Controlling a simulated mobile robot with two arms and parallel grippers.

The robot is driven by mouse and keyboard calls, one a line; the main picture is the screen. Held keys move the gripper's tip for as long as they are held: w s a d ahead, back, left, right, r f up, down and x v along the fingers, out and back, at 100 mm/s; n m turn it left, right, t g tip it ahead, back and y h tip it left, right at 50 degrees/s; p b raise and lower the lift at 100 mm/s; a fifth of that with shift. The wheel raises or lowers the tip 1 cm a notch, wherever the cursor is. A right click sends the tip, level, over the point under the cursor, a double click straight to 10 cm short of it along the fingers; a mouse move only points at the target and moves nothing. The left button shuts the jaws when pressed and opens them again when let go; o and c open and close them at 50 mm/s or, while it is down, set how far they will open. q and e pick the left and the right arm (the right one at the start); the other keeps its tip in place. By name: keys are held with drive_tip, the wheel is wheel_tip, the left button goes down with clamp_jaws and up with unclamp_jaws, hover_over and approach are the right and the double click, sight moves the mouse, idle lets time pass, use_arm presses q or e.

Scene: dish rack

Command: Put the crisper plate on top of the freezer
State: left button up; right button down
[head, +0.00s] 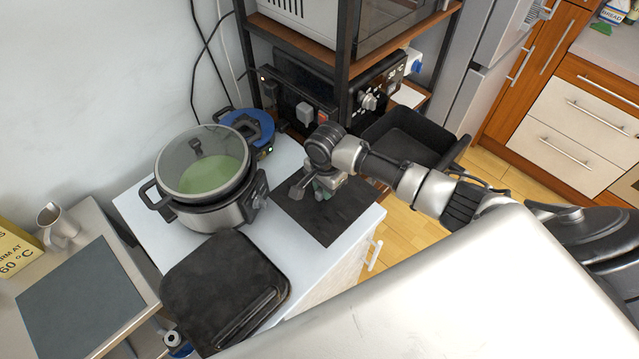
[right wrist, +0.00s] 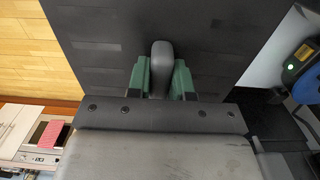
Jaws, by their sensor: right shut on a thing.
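The crisper plate (head: 338,222) is a dark, flat square over the right part of the white freezer top (head: 290,160). I cannot tell whether it touches the top or hangs just above it. My right gripper (head: 325,186) is above the plate's middle. In the right wrist view the green fingers (right wrist: 160,75) are shut on a grey upright grip (right wrist: 160,55) at the plate (right wrist: 100,35). The gripper hides part of the plate in the head view. My left gripper is not in view.
A slow cooker (head: 212,210) with a glass lid stands left of the plate. A black flat slab (head: 200,275) lies in front of it. A blue round appliance (head: 245,125) is behind. A black open drawer (head: 395,130) juts from the shelf rack. White surface shows between these.

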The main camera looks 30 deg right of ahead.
sight(324, 204)
drive_tip(key=shift+f, duration=0.95)
drive_tip(key=shift+w+f, duration=0.1)
drive_tip(key=shift+w, duration=0.05)
drive_tip(key=shift+r+p, duration=0.25)
drive_tip(key=shift+p, duration=0.3)
wheel_tip(324, 204, down, 4)
drive_tip(key=shift+f+b, duration=0.1)
drive_tip(key=shift+b, duration=1.1)
drive_tip(key=shift+f+b, duration=0.3)
drive_tip(key=shift+f, duration=0.3)
drive_tip(key=shift+f, duration=0.1)
drive_tip(key=shift+f, duration=0.65)
drive_tip(key=shift+f+b, duration=0.2)
drive_tip(key=shift+b, duration=0.1)
